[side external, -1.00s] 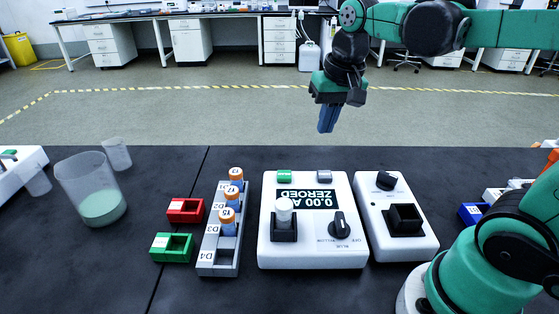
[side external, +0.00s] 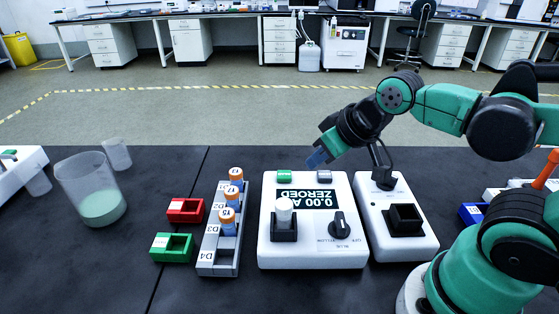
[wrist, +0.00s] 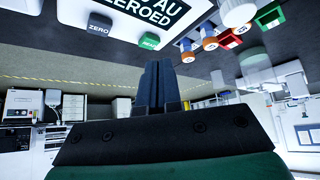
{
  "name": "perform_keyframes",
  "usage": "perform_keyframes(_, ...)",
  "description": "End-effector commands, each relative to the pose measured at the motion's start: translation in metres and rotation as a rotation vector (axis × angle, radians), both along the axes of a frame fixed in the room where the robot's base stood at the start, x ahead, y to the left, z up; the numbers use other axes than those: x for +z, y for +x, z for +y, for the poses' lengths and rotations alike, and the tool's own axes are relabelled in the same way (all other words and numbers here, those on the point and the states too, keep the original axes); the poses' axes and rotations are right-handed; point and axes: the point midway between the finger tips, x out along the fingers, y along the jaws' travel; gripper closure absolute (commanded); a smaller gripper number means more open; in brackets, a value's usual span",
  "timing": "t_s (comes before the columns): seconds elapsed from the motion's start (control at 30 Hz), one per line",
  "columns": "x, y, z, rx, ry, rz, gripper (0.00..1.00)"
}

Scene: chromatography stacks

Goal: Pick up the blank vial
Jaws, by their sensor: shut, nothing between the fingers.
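A white-capped vial (side external: 284,212), which looks like the blank, stands upright in the black holder of the white instrument (side external: 340,255). The instrument's display reads 0.00 AU ZEROED. The vial's white cap also shows at the top edge of the wrist view (wrist: 236,11). My gripper (side external: 317,158) is tilted above the back edge of the instrument, behind and above the vial and apart from it. In the wrist view its dark fingers (wrist: 160,75) are together with nothing between them.
A grey rack (side external: 220,268) left of the instrument holds orange-capped vials, with its front slot empty. Red (side external: 185,210) and green (side external: 172,248) holders and a beaker (side external: 92,190) stand further left. A second white device (side external: 405,249) with an empty black socket is right.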

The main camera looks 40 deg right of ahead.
Motion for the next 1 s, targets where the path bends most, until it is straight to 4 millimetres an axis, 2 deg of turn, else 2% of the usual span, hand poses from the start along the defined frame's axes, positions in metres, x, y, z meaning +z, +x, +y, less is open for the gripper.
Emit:
perform_keyframes(0.37, 0.0000, 0.0000, -0.0001, -0.001, 0.001, 0.001, 1.00)
perform_keyframes(0.6, 0.0000, 0.0000, -0.0001, -0.001, 0.001, 0.001, 0.32)
perform_keyframes(0.63, 0.0000, 0.0000, -0.0001, -0.001, 0.001, 0.001, 0.27)
perform_keyframes(0.9, 0.0001, 0.0001, 0.0003, -0.003, 0.003, 0.003, 0.27)
perform_keyframes(1.0, 0.0009, 0.0013, 0.0060, -0.030, 0.036, 0.045, 0.27)
